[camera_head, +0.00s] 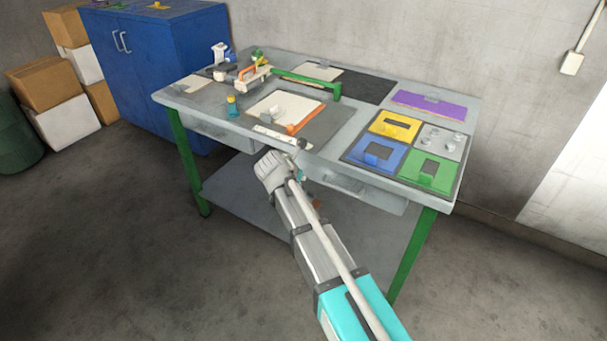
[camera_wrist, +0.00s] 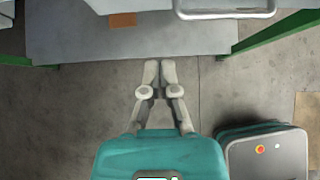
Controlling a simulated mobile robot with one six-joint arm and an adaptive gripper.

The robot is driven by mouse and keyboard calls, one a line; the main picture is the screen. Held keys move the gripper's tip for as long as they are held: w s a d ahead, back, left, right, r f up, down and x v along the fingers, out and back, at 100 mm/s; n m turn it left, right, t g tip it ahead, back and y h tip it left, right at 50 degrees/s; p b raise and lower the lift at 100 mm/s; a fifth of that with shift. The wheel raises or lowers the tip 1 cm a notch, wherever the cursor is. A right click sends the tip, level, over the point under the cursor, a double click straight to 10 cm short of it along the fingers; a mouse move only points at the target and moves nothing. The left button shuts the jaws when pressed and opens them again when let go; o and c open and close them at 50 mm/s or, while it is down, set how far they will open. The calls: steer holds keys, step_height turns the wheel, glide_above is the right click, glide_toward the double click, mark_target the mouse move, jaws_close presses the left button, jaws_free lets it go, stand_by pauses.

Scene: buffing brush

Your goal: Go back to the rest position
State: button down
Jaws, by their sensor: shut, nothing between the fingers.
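My gripper (camera_wrist: 160,68) is shut and empty in the wrist view, its two pale fingers together over the bare floor, in front of the table's lower shelf. In the head view my arm reaches up to the front edge of the workbench (camera_head: 362,118), and the arm itself hides most of the gripper there. No object is in or touching the fingers.
The bench holds a white board with an orange part (camera_head: 292,125), a green bar (camera_head: 305,83), a purple plate (camera_head: 429,104) and yellow, blue and green plates. A blue cabinet (camera_head: 140,60) and boxes (camera_head: 47,84) stand at left. The floor in front is clear.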

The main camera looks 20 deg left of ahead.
stand_by(0.6)
steer(key=w+d+f+m+g+h, duration=0.1)
steer(key=d+f+m+g, duration=0.1)
steer(key=d+m, duration=0.85)
steer(key=d+f+m+g+h, duration=0.1)
steer(key=d+f+m+g, duration=0.3)
steer(key=d, duration=1.2)
steer(key=s+d+m+g+y, duration=0.1)
steer(key=s+d+m, duration=0.5)
steer(key=d+m, duration=0.45)
steer(key=s+d+m+g+y, duration=0.2)
steer(key=s+d+m, duration=0.3)
steer(key=d+m, duration=0.55)
step_height(320, 180, up, 14)
steer(key=d+p, duration=0.1)
steer(key=p, duration=1.2)
steer(key=shift+s+d+n, duration=0.15)
steer(key=shift+d+n, duration=0.2)
steer(key=shift+n, duration=0.1)
